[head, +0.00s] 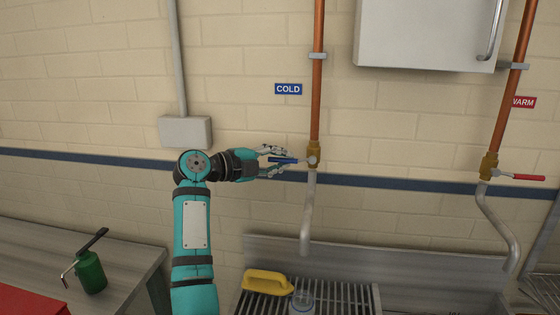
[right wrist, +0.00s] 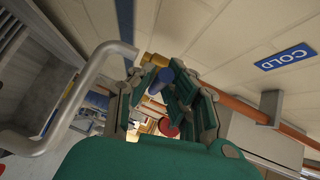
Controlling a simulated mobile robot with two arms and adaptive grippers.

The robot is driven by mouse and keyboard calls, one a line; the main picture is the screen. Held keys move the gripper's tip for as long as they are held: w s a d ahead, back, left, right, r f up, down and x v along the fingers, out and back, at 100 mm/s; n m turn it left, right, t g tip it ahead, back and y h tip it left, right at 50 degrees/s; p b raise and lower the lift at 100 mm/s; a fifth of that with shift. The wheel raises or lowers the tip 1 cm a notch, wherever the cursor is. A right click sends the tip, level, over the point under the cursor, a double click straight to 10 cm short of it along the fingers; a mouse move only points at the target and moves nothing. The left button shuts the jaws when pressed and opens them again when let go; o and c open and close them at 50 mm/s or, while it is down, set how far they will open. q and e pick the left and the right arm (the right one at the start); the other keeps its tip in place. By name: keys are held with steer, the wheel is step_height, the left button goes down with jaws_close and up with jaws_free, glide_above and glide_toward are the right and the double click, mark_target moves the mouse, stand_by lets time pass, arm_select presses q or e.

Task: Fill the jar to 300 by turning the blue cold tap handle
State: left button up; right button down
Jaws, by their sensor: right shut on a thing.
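The blue cold tap handle (head: 284,160) points left from the brass valve (head: 313,155) on the copper pipe and lies about level. My right gripper (head: 272,161) is shut on the blue handle; its fingers also show around the blue grip in the right wrist view (right wrist: 162,88). The clear jar (head: 302,300) stands on the slatted rack below the cold spout (head: 307,215), partly cut off by the bottom edge. Its water level and marks cannot be read. No stream shows clearly under the spout. My left gripper is out of view.
A yellow brush-like thing (head: 267,282) lies on the rack (head: 350,298) left of the jar. The warm tap's red handle (head: 529,177) is at the right. A green oil can (head: 91,272) stands on the left bench. A white cabinet (head: 425,35) hangs above.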

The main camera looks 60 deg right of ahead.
steer(key=shift+f, duration=0.25)
stand_by(0.3)
steer(key=shift+r+m+t+y+p, duration=0.4)
steer(key=shift+r+m+y+p, duration=0.2)
steer(key=shift+r, duration=0.3)
steer(key=shift+s+r+y, duration=0.1)
steer(key=shift+r+y, duration=0.15)
steer(key=shift+y, duration=0.05)
steer(key=shift+s+m+t, duration=0.1)
steer(key=shift+m+t, duration=0.3)
steer(key=shift+r, duration=0.1)
stand_by(5.8)
